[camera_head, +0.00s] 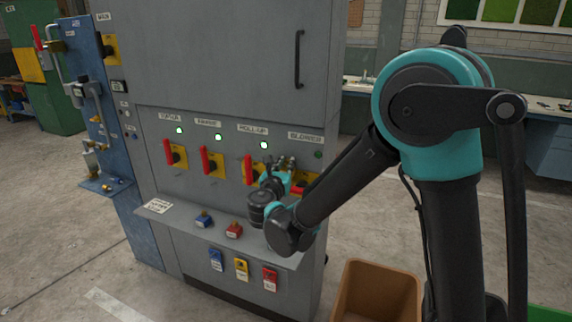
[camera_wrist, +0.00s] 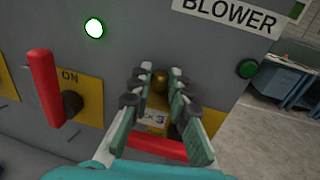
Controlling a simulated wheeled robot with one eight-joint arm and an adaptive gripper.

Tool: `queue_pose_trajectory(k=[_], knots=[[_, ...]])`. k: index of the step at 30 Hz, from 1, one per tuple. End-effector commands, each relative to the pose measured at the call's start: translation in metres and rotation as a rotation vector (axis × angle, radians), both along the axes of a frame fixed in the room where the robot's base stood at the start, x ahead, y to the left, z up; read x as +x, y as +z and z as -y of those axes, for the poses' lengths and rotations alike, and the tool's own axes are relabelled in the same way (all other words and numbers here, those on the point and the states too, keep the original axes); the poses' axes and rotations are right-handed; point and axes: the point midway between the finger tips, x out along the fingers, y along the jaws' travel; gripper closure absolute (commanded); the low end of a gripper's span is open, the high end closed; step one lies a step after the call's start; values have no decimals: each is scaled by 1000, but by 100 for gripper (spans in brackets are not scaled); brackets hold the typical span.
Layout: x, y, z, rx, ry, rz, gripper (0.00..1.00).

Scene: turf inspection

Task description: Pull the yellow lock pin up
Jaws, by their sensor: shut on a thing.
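The yellow lock pin (camera_wrist: 160,83) has a rounded gold knob on top and a yellow body with a partly hidden label ending in "3" below it. It is in the middle of the wrist view, under the BLOWER sign. My gripper (camera_wrist: 157,95) has its fingers on both sides of the pin and is shut on it. In the head view, my gripper (camera_head: 287,166) is at the blower switch on the grey cabinet (camera_head: 215,60), and the arm hides the pin there. The blower's red handle (camera_wrist: 158,146) lies crosswise below the pin, partly covered by the fingers.
To the left, other red switch handles (camera_head: 168,152) stand upright, with lit green lamps (camera_head: 179,130) above. The blower lamp (camera_head: 318,155) is dark. A shelf (camera_head: 180,217) below my wrist holds a blue lock (camera_head: 203,220) and a red lock (camera_head: 234,230). A brown bin (camera_head: 377,292) stands at lower right.

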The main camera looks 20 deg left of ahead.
Motion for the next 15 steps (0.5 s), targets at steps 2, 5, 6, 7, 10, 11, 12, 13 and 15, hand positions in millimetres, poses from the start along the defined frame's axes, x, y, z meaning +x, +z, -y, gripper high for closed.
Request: queue_pose_trajectory(k=[2,5,6,7,10,11,12,13,15], knots=[[0,4,0,0,1,0,100],[0,13,0,0,1,0,100],[0,16,0,0,1,0,100],[0,17,0,0,1,0,100],[0,18,0,0,1,1,100],[0,18,0,-1,1,1,100],[0,18,0,-1,1,2,100],[0,19,0,-1,1,2,100],[0,19,0,-1,1,3,81]])
